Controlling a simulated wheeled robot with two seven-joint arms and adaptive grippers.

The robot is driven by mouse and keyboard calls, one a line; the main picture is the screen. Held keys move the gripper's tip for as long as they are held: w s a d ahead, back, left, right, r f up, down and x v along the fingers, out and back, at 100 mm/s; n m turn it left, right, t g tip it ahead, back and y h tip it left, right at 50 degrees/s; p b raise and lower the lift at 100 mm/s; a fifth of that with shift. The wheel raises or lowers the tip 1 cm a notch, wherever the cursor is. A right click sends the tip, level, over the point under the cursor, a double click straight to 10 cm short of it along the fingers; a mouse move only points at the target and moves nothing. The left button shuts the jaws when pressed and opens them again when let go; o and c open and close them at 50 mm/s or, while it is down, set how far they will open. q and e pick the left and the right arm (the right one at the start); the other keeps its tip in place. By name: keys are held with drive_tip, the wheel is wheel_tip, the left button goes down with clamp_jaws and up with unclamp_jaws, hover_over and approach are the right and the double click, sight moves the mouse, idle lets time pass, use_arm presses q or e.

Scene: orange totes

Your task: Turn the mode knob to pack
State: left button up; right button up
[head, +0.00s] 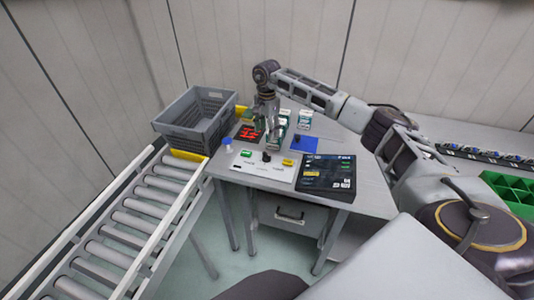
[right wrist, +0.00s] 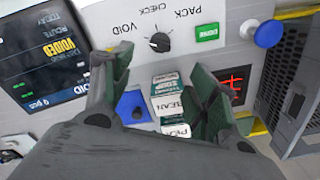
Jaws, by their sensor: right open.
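The mode knob (right wrist: 159,42) is black and sits on a white control panel (head: 255,168) with VOID, CHECK and PACK printed around it. In the right wrist view the print is upside down and the knob's white mark is on its left side, on the side of VOID. The knob also shows small in the head view (head: 267,156). My right gripper (right wrist: 160,60) is open and empty, with its fingers spread to either side of the knob in that view and apart from it. The left gripper is not in view.
Several small cartons (right wrist: 170,105) stand behind the panel, below the gripper. A blue pad (head: 304,144), a red-lit display (head: 249,133), a green button (right wrist: 208,33), a blue button (right wrist: 268,33) and a screen reading VOIDED (head: 327,175) surround it. A grey crate (head: 185,133) stands left, by the roller conveyor (head: 140,225).

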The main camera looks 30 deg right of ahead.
sight(267, 154)
wheel_tip(267, 154, down, 13)
drive_tip(key=shift+r+p, duration=0.2)
drive_tip(key=shift+p, duration=0.65)
drive_tip(key=c, duration=1)
